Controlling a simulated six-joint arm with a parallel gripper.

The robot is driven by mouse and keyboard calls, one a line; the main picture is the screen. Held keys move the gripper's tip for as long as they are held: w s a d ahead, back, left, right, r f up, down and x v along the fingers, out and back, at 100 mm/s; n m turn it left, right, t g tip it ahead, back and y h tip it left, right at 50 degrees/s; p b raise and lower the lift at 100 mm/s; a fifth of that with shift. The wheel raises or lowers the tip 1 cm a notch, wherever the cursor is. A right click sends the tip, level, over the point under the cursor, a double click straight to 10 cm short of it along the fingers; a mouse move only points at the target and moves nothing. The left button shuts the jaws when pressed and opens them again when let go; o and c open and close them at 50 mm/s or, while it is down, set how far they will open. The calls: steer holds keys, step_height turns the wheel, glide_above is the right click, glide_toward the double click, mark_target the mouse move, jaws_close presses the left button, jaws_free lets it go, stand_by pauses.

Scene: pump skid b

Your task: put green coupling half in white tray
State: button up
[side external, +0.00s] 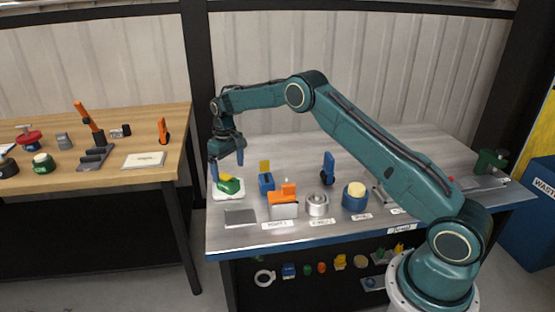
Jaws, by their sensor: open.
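The green coupling half (230,184) rests in the white tray (221,197), at the left end of the metal bench. It looks slightly tilted, and the small size makes its exact seating hard to tell. My gripper (227,168) is directly above the tray, pointing down, with its blue fingers apart. The left fingertip is close to the tray's back left side, and the right fingertip appears above the coupling half.
A blue block with a yellow piece (265,178), an orange-topped grey block (284,207), a metal ring (317,205) and a blue cylinder (355,196) stand right of the tray. A flat grey plate (240,218) lies in front. A wooden table (110,178) stands left, across a gap.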

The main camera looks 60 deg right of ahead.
steer(key=shift+r, duration=0.95)
steer(key=shift+r, duration=0.2)
steer(key=s+a+r+t, duration=0.1)
steer(key=s+a+r, duration=0.2)
steer(key=s+r, duration=0.7)
steer(key=s+a+r+t, duration=0.2)
steer(key=s+a+r, duration=0.35)
steer(key=r, duration=0.75)
steer(key=s+a+f+t, duration=0.1)
steer(key=s+a+t, duration=0.1)
steer(key=s, duration=2.7)
steer(key=shift+t, duration=0.3)
steer(key=shift+w+f, duration=0.1)
